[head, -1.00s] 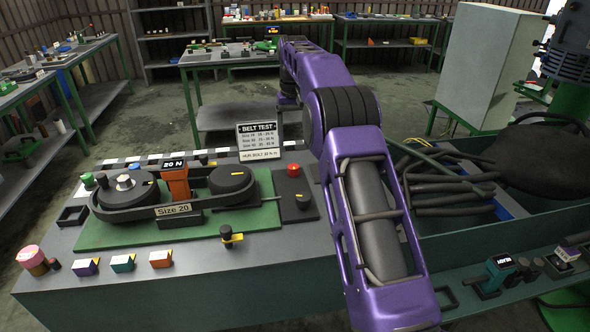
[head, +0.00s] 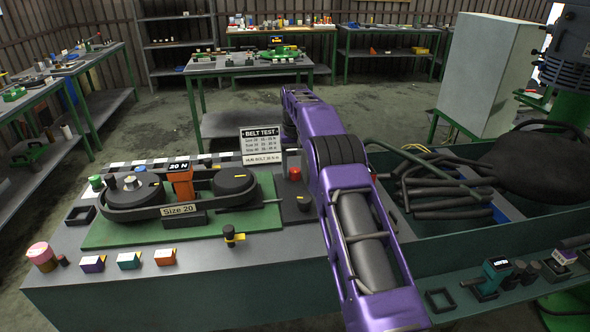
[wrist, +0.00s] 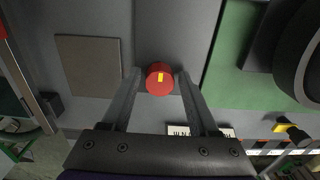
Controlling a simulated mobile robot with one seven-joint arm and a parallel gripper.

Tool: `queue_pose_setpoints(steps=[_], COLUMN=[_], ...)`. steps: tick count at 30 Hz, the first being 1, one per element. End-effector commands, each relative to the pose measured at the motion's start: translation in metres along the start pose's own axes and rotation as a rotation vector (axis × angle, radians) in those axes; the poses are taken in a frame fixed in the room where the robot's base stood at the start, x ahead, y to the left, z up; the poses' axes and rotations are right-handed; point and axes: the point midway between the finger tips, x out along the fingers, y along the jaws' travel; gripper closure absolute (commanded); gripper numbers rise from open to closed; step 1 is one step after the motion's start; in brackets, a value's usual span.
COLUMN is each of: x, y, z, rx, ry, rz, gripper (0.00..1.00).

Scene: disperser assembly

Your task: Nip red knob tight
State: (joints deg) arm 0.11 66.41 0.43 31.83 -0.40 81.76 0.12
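The red knob (head: 295,174) stands on the bench right of the belt rig in the head view. In the wrist view the red knob (wrist: 153,86) has a yellow mark on top and lies between the fingertips. My gripper (wrist: 159,78) is open, with one finger on each side of the knob and a visible gap on both sides. I cannot tell how far the fingertips are above the bench. In the head view my purple arm stands beside the knob, and my gripper does not show there.
The belt rig with the Size 20 label (head: 181,210) sits on a green board (head: 240,222) left of the knob. A Belt Test sign (head: 261,145) stands behind. A black knob with a yellow part (head: 231,237) is in front. Black hoses (head: 440,185) lie on the right.

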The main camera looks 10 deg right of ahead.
Motion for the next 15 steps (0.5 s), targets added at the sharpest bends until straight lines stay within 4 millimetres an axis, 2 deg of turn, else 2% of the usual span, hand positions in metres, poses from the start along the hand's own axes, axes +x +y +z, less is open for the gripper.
queue_pose_setpoints(steps=[1,9,15], x=[-0.0001,-0.0003,-0.0004], y=[0.0,0.0,0.0], z=[0.0,0.0001,0.0001], rx=[0.0,0.0,0.003], ry=[0.0,0.0,0.0], rz=[0.0,0.0,0.0], gripper=[0.51,0.99,1.0])
